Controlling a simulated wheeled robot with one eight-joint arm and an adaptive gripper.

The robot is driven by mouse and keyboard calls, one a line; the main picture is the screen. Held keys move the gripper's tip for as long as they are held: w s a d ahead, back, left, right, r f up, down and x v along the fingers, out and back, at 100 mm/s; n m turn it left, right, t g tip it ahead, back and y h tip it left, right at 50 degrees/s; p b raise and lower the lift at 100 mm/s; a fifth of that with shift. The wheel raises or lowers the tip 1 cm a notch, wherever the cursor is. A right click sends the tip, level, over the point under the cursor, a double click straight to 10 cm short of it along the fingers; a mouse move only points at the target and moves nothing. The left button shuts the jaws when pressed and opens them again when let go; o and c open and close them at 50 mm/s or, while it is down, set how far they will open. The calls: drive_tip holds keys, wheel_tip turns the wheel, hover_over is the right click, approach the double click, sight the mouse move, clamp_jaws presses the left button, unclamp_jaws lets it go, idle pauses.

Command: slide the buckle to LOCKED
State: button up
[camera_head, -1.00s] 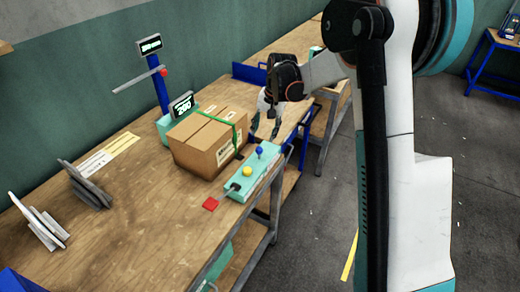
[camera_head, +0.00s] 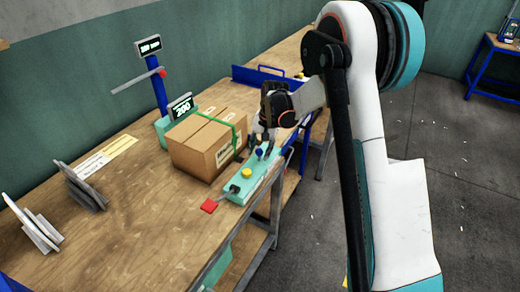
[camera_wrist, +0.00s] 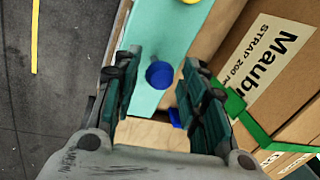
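The teal device (camera_head: 259,182) lies along the table edge beside the carton. It carries a blue ball knob (camera_head: 259,152) and a yellow knob (camera_head: 246,173). I cannot tell which part is the buckle, and no LOCKED mark is readable. A green strap (camera_head: 226,121) runs around the carton (camera_head: 207,145). My gripper (camera_head: 262,143) is over the far end of the device, close to the blue knob. In the wrist view, my gripper (camera_wrist: 160,92) is open, with the blue knob (camera_wrist: 159,75) showing between its fingers; contact cannot be told.
The carton stands close to the gripper's right finger in the wrist view. A scale display (camera_head: 181,106) and a blue post (camera_head: 160,93) stand behind it. A red pad (camera_head: 209,206) lies near the device. Grey plates (camera_head: 80,187) stand at left. The front left tabletop is clear.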

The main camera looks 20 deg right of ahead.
clamp_jaws()
drive_tip(key=shift+w+d, duration=1.9)
drive_tip(key=shift+o, duration=2.1)
unclamp_jaws()
drive_tip(key=shift+w+d, duration=0.1)
drive_tip(key=shift+r, duration=0.1)
wheel_tip(320, 180, up, 12)
drive_tip(key=s+d, duration=0.1)
drive_tip(key=shift+s+d+f, duration=0.2)
drive_tip(key=shift+d, duration=0.2)
